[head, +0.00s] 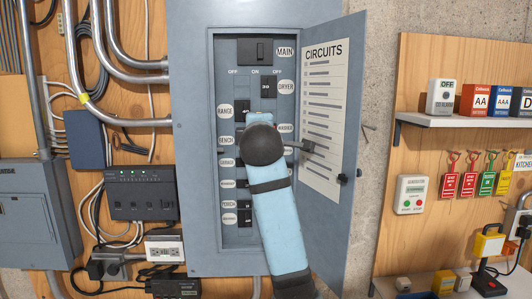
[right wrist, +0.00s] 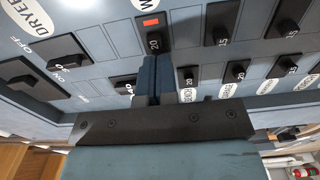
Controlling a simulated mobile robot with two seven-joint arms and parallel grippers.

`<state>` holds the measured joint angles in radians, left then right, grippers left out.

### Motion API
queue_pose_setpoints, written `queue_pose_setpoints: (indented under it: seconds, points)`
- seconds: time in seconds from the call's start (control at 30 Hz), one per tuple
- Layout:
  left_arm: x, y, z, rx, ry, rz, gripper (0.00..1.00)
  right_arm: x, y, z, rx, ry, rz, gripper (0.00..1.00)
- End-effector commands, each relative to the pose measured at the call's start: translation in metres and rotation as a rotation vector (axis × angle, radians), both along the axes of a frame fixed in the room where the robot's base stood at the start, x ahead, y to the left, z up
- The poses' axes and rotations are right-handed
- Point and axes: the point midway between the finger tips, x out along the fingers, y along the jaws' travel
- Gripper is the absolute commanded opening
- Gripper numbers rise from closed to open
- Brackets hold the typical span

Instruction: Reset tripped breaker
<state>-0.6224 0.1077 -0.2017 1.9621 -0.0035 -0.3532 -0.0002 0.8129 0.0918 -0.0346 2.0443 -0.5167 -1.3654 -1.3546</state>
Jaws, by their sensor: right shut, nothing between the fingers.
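The grey breaker panel (head: 222,60) stands open, with two columns of black breakers under a main switch (head: 255,51). In the right wrist view, one breaker marked 20 (right wrist: 154,42) shows an orange-red window; its label starts with W. The washer label (head: 286,127) shows in the head view, but the breaker beside it is hidden by my right arm. My right gripper (right wrist: 157,60) is shut and empty, its fingertips right at the lower edge of that breaker. I cannot tell whether they touch. My left gripper is out of view.
The panel door (head: 345,130) is swung open to the right, with a circuits chart (head: 321,115) inside.

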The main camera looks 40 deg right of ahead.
Motion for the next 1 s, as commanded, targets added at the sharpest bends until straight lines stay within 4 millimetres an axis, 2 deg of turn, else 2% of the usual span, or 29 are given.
queue_pose_setpoints:
  seconds: [1.0]
  points:
    - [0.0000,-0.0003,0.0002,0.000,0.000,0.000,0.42,-0.0057,-0.0097,-0.0001,0.000,0.000,-0.001,0.00]
